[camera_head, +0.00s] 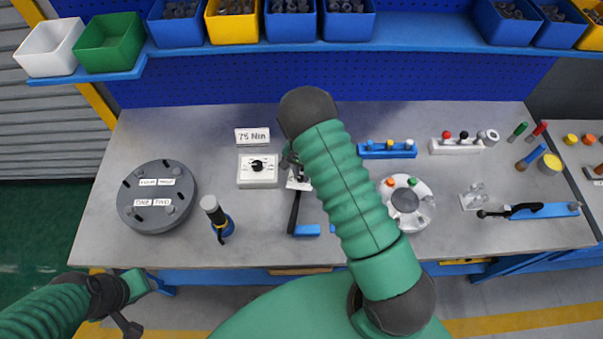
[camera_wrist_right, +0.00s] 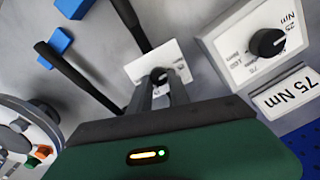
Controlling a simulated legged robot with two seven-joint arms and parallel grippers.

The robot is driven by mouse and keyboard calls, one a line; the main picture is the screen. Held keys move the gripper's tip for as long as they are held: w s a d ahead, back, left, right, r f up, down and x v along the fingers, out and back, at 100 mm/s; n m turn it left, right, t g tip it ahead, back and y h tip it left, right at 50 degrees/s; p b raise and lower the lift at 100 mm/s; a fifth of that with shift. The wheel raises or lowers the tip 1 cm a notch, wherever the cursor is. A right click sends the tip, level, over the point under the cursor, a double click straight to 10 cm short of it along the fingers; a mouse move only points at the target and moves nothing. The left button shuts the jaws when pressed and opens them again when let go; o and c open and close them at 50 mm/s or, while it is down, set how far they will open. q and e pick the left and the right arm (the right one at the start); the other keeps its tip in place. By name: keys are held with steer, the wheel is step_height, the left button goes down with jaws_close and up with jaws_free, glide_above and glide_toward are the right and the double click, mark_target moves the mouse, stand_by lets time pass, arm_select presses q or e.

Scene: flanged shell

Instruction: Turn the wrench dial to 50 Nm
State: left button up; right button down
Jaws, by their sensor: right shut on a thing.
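A small white dial plate (camera_wrist_right: 143,62) with a black knob (camera_wrist_right: 159,76) lies beside the black wrench handle (camera_wrist_right: 131,24) in the right wrist view. My right gripper (camera_wrist_right: 161,88) is shut on this knob, and its fingers hide part of it. In the head view my right gripper (camera_head: 293,163) is over the white plate (camera_head: 299,184), partly covered by my arm. The black handle (camera_head: 294,212) runs down from there to a blue block. The knob's setting cannot be read. My left gripper (camera_head: 128,324) is low at the left, off the bench, its jaws unclear.
A larger white dial box (camera_head: 258,181) with a black knob stands just left, behind it a "75 Nm" sign (camera_head: 252,136). A dark round flange (camera_head: 130,200) and an upright blue-black tool (camera_head: 217,217) are farther left. A white round part (camera_head: 424,190) stands to the right.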

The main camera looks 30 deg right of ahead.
mark_target(301, 176)
stand_by(0.7)
steer(key=c, duration=1.2)
jaws_free()
steer(key=shift+r, duration=0.1)
steer(key=shift+w+r, duration=0.1)
steer(key=shift+r, duration=0.25)
step_height(301, 176, up, 16)
steer(key=b, duration=0.2)
steer(key=shift+b, duration=0.35)
